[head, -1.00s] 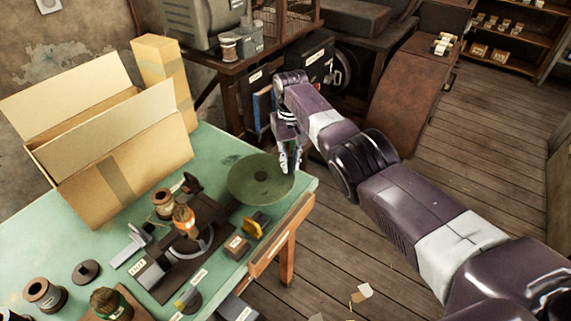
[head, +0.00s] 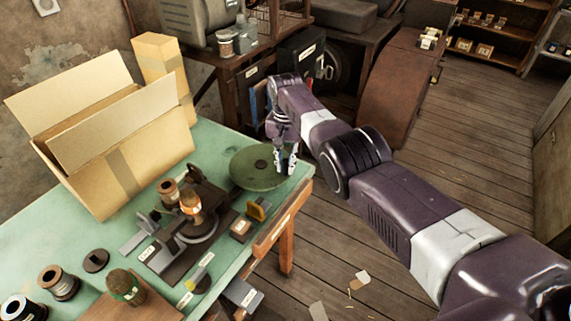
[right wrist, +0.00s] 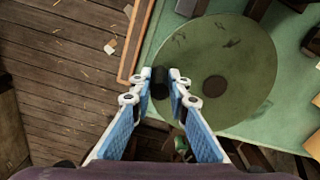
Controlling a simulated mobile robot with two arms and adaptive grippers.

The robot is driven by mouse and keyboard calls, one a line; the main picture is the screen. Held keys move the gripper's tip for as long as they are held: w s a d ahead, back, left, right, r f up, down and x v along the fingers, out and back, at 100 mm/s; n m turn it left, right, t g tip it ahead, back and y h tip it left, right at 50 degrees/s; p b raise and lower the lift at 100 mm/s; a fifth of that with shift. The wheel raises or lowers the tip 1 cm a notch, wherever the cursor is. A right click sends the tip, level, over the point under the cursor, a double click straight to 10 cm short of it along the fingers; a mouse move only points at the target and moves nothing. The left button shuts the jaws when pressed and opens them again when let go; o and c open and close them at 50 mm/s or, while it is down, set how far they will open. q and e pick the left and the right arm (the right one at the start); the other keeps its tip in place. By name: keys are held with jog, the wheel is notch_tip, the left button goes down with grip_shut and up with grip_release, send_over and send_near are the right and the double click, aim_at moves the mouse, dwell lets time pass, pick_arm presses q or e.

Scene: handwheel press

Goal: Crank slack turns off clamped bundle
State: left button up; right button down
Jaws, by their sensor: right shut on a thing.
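The handwheel is a round green disc (head: 250,172) lying flat at the right end of the press on the table; it fills much of the right wrist view (right wrist: 225,70). A dark handle knob (right wrist: 160,82) stands near its rim. My right gripper (head: 286,168) is at the wheel's right edge, its fingers shut on the knob, as the right wrist view (right wrist: 163,88) shows. A bundle with an orange band (head: 191,203) stands upright in the dark press (head: 180,250), left of the wheel. How tightly it is clamped cannot be told. My left gripper is out of view.
An open cardboard box (head: 150,165) stands at the back of the green table (head: 60,225). Several spools and a second bundle (head: 126,287) are at the front left. A yellow-faced part (head: 257,210) is near the table's right edge. Wooden floor (head: 430,135) lies beyond.

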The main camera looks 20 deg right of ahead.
jog(key=shift+s+a, duration=0.15)
jog(key=shift+a, duration=0.1)
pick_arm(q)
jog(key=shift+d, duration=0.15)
pick_arm(e)
jog(key=c, duration=1.8)
grip_release()
jog(key=shift+c, duration=0.2)
notch_tip(320, 180, up, 12)
jog(key=shift+a, duration=0.1)
